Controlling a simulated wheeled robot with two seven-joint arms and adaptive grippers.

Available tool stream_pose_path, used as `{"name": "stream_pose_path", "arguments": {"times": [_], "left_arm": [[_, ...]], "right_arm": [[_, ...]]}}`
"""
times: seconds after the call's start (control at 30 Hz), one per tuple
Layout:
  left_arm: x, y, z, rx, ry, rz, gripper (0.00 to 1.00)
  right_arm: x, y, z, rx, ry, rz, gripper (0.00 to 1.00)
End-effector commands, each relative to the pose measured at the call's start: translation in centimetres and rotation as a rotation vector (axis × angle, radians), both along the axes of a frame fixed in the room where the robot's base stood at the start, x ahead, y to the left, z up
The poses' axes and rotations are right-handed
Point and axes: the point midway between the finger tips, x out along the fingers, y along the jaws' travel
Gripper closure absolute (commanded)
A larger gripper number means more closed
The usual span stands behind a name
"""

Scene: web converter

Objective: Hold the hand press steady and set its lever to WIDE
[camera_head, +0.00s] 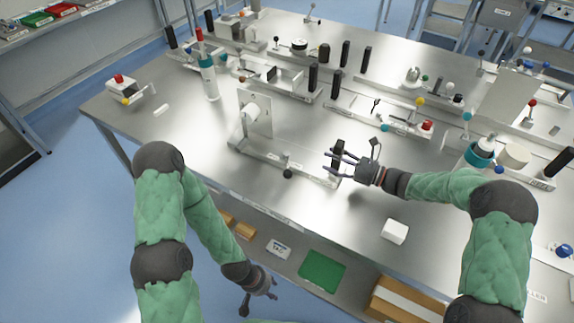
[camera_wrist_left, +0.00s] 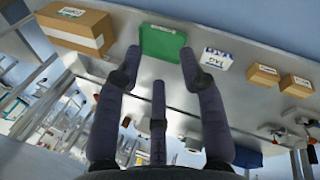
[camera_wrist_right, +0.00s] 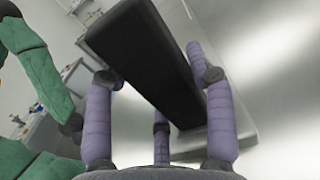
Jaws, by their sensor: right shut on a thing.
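The hand press (camera_head: 262,150) appears to be the unit at the middle of the bench, with a long metal base, an upright white plate, a white roll and small labels along its front. A short lever with a dark ball knob (camera_head: 287,173) sticks out of its front side; its label is too small to read. At its right end stands a black upright grip (camera_head: 337,148). My right gripper (camera_head: 333,163) is shut on this grip, which fills the right wrist view (camera_wrist_right: 150,60). My left gripper (camera_head: 268,287) is open and empty, low in front of the bench near the lower shelf.
The steel bench top (camera_head: 190,150) is bare left of the press. A white block (camera_head: 395,231) lies front right. Other levered fixtures and a teal-banded bottle (camera_head: 208,78) stand behind. The lower shelf holds a green tray (camera_wrist_left: 163,43) and cardboard boxes (camera_wrist_left: 75,28).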

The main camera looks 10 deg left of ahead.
Motion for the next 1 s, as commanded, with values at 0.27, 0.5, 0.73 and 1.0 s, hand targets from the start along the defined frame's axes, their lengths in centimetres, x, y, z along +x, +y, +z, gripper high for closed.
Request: {"name": "stream_pose_path", "arguments": {"times": [0.27,0.5,0.73,1.0], "left_arm": [[0.9,-0.2,0.6,0.001,-0.007,-0.021,1.00],[5.0,-2.2,6.1,-0.002,-0.029,-0.153,1.00],[7.8,-5.4,14.7,-0.008,-0.044,-0.320,1.00],[8.3,-8.7,25.2,-0.010,-0.069,-0.522,1.00]], "right_arm": [[-0.6,0.3,-1.5,-0.011,0.023,0.007,1.00],[-0.6,0.3,-1.5,-0.011,0.024,0.007,1.00],[-0.6,0.2,-1.5,-0.011,0.024,0.007,1.00],[-0.6,0.2,-1.5,-0.011,0.024,0.006,1.00]]}}
